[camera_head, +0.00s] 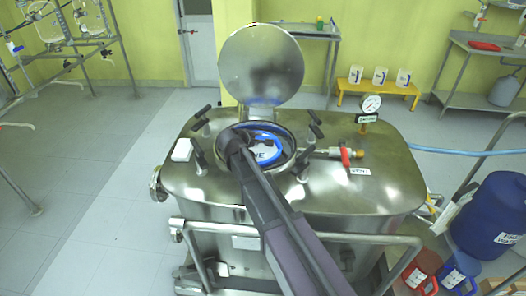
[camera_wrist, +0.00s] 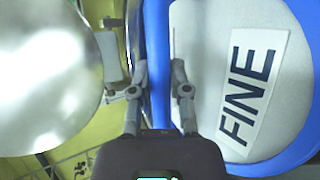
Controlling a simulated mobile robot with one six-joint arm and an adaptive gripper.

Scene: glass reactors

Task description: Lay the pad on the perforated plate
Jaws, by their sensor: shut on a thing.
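The pad is a round disc with a blue rim and a white face labelled FINE; in the head view the pad (camera_head: 268,154) shows in the round opening of the steel vessel, partly hidden by my arm. In the wrist view the pad (camera_wrist: 206,70) fills the right side, its face turned to the right. My gripper (camera_wrist: 158,80) is shut on the pad's blue rim, one finger on each side. In the head view my gripper is mostly hidden by my arm at the opening. I cannot make out the perforated plate in either view.
The steel vessel (camera_head: 330,200) has its round lid (camera_head: 261,64) standing open behind the opening. Clamps ring the opening, with a valve with a red handle (camera_head: 345,157) and a gauge (camera_head: 370,104) to the right. A blue drum (camera_head: 490,215) stands at the far right.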

